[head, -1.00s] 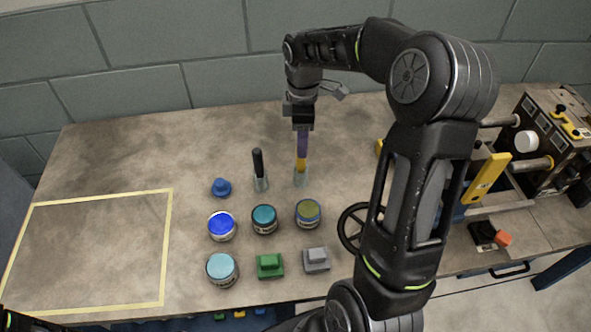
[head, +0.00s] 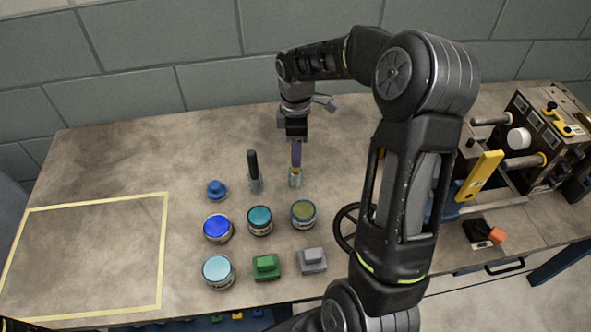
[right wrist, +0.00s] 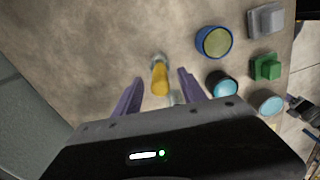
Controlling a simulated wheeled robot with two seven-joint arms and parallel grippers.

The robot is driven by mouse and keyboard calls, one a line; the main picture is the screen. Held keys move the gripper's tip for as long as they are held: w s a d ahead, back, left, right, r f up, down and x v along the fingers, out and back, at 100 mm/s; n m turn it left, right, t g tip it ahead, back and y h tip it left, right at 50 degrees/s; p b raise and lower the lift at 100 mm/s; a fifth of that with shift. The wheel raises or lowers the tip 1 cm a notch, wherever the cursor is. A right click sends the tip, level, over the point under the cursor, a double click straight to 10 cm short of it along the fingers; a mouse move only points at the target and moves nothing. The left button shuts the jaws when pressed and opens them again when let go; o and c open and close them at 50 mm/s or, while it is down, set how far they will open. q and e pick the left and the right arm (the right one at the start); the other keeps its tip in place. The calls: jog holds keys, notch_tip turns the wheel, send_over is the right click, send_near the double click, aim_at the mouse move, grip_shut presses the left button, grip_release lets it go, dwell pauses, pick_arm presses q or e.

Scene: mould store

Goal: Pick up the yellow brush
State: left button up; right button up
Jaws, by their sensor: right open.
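The yellow brush (head: 296,171) stands upright in a small clear holder (head: 295,182) on the bench, with only a little yellow showing below the purple fingers. It also shows in the right wrist view (right wrist: 159,78). My right gripper (head: 296,163) points down directly above and around its top. In the right wrist view my right gripper (right wrist: 160,88) is open, with a purple finger on each side of the brush and a gap to each. My left gripper is not clearly seen; only a dark sliver shows at the bottom left corner.
A black-handled brush (head: 253,165) stands in a holder close on the left. Several jars, such as the teal one (head: 260,220), and green (head: 266,266) and grey (head: 312,260) blocks are in front. A machine (head: 520,140) is right. The taped area (head: 164,250) is empty.

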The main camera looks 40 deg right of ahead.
notch_tip(320, 180, down, 5)
jog(key=shift+r+p, duration=0.15)
jog(key=shift+p, duration=0.2)
jog(key=shift+w, duration=0.1)
jog(key=shift+c, duration=0.4)
grip_shut()
dwell(0.3)
